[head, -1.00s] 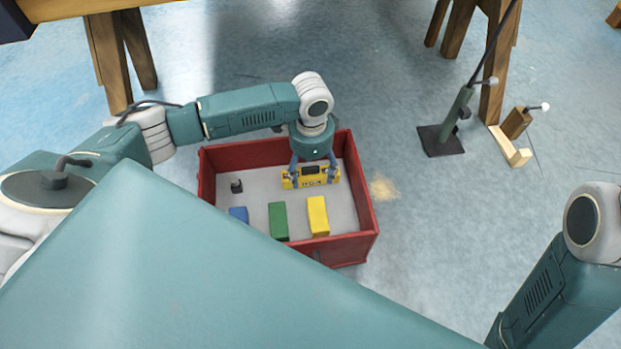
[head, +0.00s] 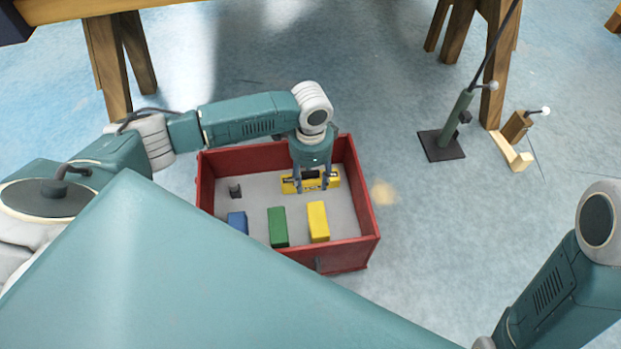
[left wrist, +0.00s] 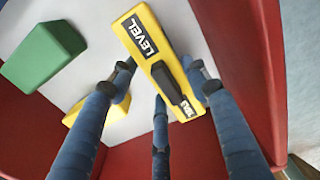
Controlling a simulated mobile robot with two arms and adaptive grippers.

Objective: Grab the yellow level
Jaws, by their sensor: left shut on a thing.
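The yellow level (head: 332,182) is in the red-walled box, near its far wall. In the left wrist view the level (left wrist: 137,30) shows its black "LEVEL" label and lies slanted between my fingers. My left gripper (head: 311,186) reaches down into the box from above, with its fingers closed in around the middle of the level. In the left wrist view the gripper (left wrist: 163,75) has a finger on either side of the level, and a third finger shows below. I cannot tell whether the level touches the box floor. My right gripper is out of view.
The red box (head: 368,215) also holds a yellow block (head: 318,222), a green block (head: 278,227), a blue block (head: 237,222) and a small dark object (head: 235,190). A dark-based stand (head: 442,145) is on the floor to the right. Wooden trestle legs (head: 118,65) stand behind.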

